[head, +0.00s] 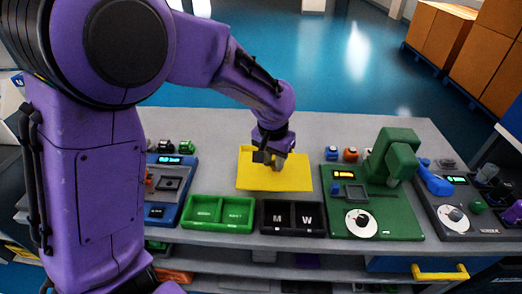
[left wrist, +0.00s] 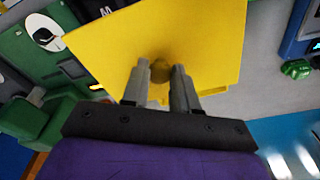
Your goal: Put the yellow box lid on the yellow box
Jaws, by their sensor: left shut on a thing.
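My left gripper (left wrist: 162,85) is shut on this knob, one finger on each side, in the left wrist view. In the head view, my left gripper (head: 276,162) points down onto the yellow lid (head: 285,180) at the middle of the table. The yellow box cannot be told apart from the lid there. Whether the lid is raised or rests on something is unclear. My right gripper cannot be made out.
In front of the lid are a green two-part tray (head: 219,228) and a black tray (head: 292,230) marked M and W. A blue device (head: 172,203) stands left. A green machine (head: 392,160) and a grey dial panel (head: 465,222) stand right. The table behind the lid is clear.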

